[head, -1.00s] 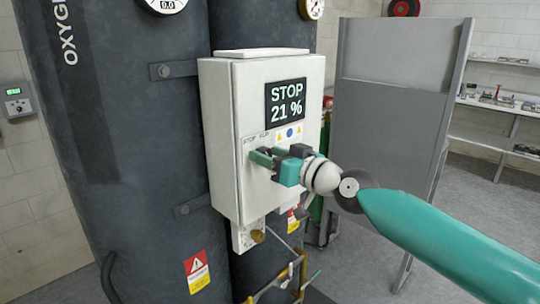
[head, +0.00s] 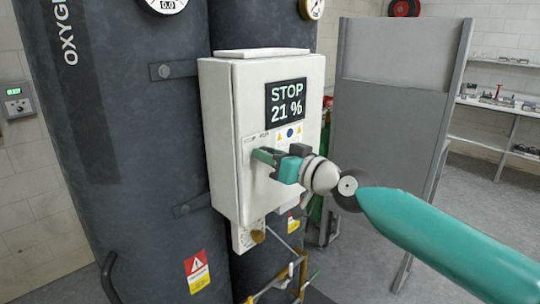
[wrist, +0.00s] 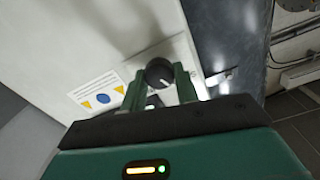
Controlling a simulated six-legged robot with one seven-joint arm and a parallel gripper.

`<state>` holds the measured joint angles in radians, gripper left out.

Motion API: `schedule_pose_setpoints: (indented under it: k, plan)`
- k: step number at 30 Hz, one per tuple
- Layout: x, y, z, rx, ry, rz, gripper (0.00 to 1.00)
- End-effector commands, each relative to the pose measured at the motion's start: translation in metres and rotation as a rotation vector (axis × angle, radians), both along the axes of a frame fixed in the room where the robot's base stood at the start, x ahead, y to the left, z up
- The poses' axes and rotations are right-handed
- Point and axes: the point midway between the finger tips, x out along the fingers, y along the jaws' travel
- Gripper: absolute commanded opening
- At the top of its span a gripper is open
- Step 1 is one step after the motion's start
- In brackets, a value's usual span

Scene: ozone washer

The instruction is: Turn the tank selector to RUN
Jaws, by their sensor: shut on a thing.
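The tank selector is a round black knob (wrist: 159,72) with a pale pointer line, on the front of a white control box (head: 215,130). My gripper (head: 262,157) is at the box front, below the display. In the wrist view its two green fingers stand on either side of the knob and are shut on it. In the head view the fingers hide the knob. The display (head: 286,102) reads STOP 21 %. Small position labels above the knob are too blurred to read now.
Dark oxygen tanks (head: 120,160) stand behind and left of the box. A brass valve (head: 257,236) and yellow pipes (head: 285,280) are below it. A grey panel (head: 385,120) stands to the right, with shelves beyond. Open floor lies at the right.

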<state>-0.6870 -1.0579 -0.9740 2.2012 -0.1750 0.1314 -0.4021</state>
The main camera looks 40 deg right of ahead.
Motion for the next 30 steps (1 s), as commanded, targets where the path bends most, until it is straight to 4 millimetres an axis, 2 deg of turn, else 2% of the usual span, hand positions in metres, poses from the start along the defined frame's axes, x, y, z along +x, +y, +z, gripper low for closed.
schedule_pose_setpoints:
  k: [30]
  plan:
    - [-0.0001, -0.002, -0.0022, 0.84, 0.026, 0.0, 0.07]
